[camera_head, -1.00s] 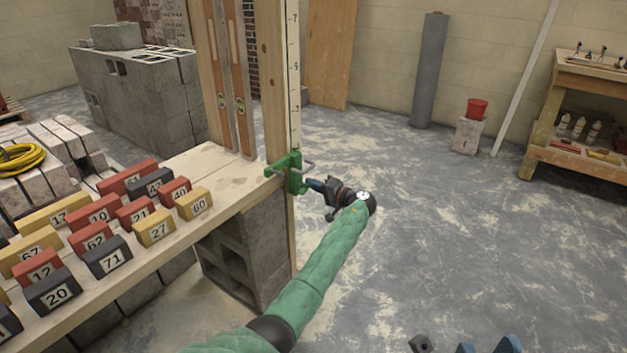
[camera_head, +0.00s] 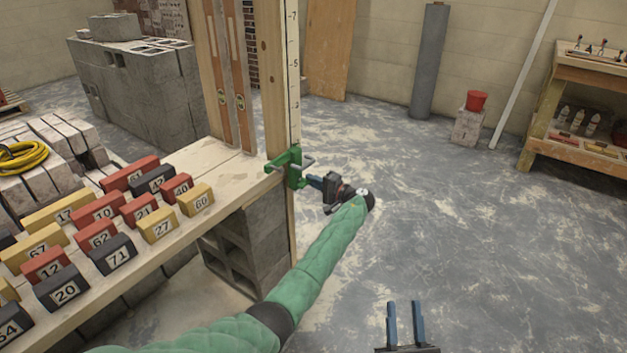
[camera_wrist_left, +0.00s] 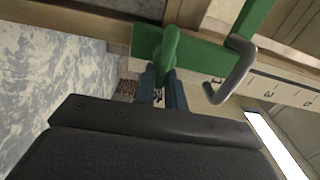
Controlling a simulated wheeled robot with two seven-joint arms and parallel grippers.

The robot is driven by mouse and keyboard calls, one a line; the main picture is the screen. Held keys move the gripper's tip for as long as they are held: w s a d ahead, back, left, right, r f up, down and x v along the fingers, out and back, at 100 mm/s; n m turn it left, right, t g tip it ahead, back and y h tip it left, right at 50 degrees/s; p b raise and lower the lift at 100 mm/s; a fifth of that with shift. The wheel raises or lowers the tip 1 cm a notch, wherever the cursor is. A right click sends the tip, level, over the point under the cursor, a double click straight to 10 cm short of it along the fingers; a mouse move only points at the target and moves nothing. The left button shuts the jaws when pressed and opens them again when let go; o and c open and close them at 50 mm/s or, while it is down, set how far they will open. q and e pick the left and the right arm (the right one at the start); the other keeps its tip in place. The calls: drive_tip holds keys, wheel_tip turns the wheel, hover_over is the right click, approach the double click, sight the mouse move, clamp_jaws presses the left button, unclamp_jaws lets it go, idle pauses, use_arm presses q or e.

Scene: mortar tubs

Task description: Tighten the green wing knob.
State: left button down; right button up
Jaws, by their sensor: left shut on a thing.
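The green wing knob (camera_wrist_left: 169,50) shows in the left wrist view, upright between the two blue fingers of my left gripper (camera_wrist_left: 165,86). Its lower end is between the fingertips, and the gripper is shut on it. In the head view my left gripper (camera_head: 315,183) reaches the green clamp (camera_head: 290,162) at the table's end, on the post; the knob is small there and partly hidden. A grey bent bar (camera_wrist_left: 238,75) stands out from the clamp beside the knob. My right gripper (camera_head: 405,322) is at the bottom of the head view, open and empty, with its fingers apart.
A plank bench (camera_head: 228,178) holds several numbered blocks on the left. A wooden post with a white scale (camera_head: 293,75) rises behind the clamp. Concrete blocks (camera_head: 255,235) support the bench.

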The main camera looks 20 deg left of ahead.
use_arm(q)
drive_tip(key=shift+s+a+f, duration=0.15)
drive_tip(key=shift+s+f, duration=0.1)
drive_tip(key=shift+f, duration=0.25)
use_arm(e)
drive_tip(key=shift+w+a+f+g, duration=0.1)
drive_tip(key=shift+w+f+g, duration=0.1)
drive_tip(key=shift+f, duration=0.4)
drive_tip(key=shift+w+a+f+g, duration=0.1)
drive_tip(key=shift+w+f+g, duration=0.1)
drive_tip(key=shift+f, duration=0.35)
drive_tip(key=shift+w+f+g, duration=0.1)
drive_tip(key=shift+f+g, duration=0.1)
drive_tip(key=shift+f, duration=0.4)
use_arm(q)
drive_tip(key=c, duration=1.4)
unclamp_jaws()
drive_tip(key=shift+a+r, duration=0.1)
drive_tip(key=shift+r, duration=0.2)
use_arm(e)
drive_tip(key=shift+a+r, duration=0.1)
